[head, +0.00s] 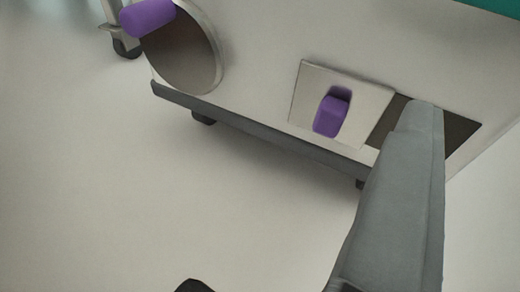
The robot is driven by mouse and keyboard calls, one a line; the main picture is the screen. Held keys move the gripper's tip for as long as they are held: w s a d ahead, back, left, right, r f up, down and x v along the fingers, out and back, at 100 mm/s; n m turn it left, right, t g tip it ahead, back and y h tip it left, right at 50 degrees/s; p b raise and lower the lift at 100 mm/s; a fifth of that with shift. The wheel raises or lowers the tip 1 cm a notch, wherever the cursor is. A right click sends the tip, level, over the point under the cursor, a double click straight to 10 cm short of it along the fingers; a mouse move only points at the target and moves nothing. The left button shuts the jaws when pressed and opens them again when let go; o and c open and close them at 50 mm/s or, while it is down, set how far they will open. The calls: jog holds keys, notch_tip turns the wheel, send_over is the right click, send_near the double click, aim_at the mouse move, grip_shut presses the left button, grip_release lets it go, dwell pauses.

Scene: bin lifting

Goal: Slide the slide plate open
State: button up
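The slide plate (309,90) is a pale, flat panel with a purple grip (332,115) in its recess. It sits low on the side of a white cabinet (270,40). A dark opening (460,130) shows to the right of the plate. My gripper (422,106) is a grey tapered shape rising from the bottom right. Its tip overlaps the dark opening, to the right of the plate and apart from the purple grip. Whether the tip touches the cabinet cannot be told. I cannot make out two separate fingertips.
A round dark cover (185,55) with a purple knob (148,17) is on the cabinet at upper left. A grey ledge (250,130) runs along the cabinet's bottom, above small dark feet. A wheeled leg (126,44) stands behind. The pale floor (130,200) at lower left is clear.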

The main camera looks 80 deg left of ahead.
jog(key=s+f+y, duration=0.2)
jog(key=s+f, duration=0.4)
jog(key=f, duration=0.5)
send_near(328, 123)
jog(key=shift+g, duration=0.4)
jog(key=x, duration=0.9)
jog(key=shift+w+a+r, duration=0.1)
jog(key=shift+w+r, duration=0.1)
jog(key=shift+w, duration=0.1)
